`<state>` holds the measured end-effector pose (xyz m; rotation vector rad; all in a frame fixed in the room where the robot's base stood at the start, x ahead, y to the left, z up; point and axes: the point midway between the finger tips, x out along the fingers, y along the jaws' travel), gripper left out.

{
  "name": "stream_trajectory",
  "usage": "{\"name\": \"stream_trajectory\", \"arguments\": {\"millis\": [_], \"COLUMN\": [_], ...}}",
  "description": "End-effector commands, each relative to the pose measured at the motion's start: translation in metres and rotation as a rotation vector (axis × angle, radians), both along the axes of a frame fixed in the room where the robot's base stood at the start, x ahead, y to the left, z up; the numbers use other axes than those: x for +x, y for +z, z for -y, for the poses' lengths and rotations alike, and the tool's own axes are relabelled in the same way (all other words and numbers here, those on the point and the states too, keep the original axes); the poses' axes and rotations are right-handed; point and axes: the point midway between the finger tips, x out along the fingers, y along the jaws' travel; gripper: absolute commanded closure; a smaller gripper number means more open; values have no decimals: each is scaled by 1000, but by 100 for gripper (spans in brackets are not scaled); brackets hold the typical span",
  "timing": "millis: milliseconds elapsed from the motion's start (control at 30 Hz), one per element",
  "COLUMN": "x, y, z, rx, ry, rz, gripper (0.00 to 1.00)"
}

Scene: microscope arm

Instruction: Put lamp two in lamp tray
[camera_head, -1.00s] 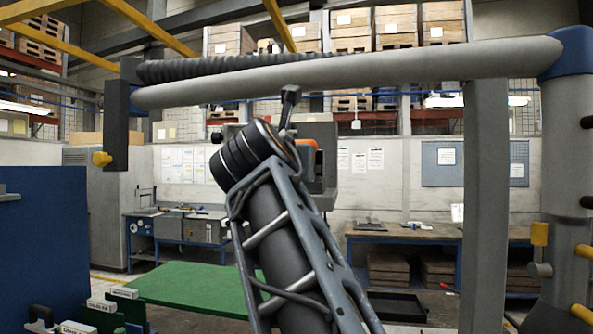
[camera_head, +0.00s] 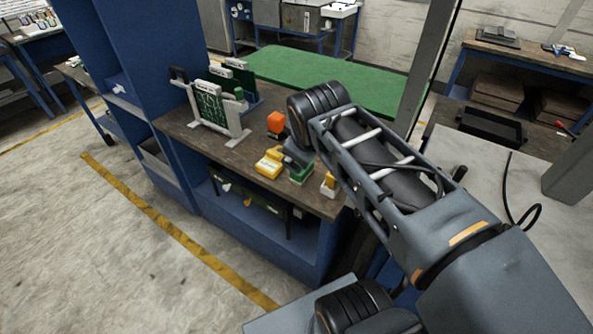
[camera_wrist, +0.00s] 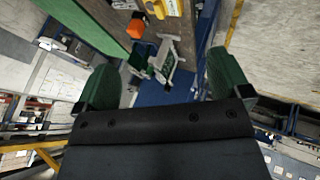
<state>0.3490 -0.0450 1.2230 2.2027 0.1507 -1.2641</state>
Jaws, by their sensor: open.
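I cannot tell for sure which thing is lamp two; no label is readable. Small items lie on the wooden bench top (camera_head: 185,125) in the head view: a yellow block (camera_head: 268,164) and a small yellow-and-white piece (camera_head: 328,184) near the front edge. A flat black tray (camera_head: 492,126) stands at the right; whether it is the lamp tray is unclear. My gripper shows in the wrist view (camera_wrist: 165,78) with its two green-padded fingers wide apart and nothing held between them. In the head view my arm reaches over the bench and partly hides its right end.
White-framed green boards (camera_head: 212,105) stand upright on the bench. A tall blue cabinet (camera_head: 140,50) is at its left. A green mat or tabletop (camera_head: 320,75) lies behind. A pale surface with a black cable (camera_head: 512,200) is at the right. The floor at left is clear.

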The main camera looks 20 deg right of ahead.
Motion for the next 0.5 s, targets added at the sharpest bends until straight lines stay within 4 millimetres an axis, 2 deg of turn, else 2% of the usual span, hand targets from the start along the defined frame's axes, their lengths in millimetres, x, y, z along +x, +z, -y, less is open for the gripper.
{"name": "stream_trajectory", "arguments": {"millis": [33,100,200,333,500], "x": [-9,-21,-34,-44,-48], "y": [-23,-47,-72,-89,-94], "z": [-11,-23,-35,-43,-45], "rx": [97,215,330,411,436], "ry": [-73,-182,-303,-398,-433], "rz": [-25,-55,-93,-123,-133], "gripper": [4,4,4,4,4]}}
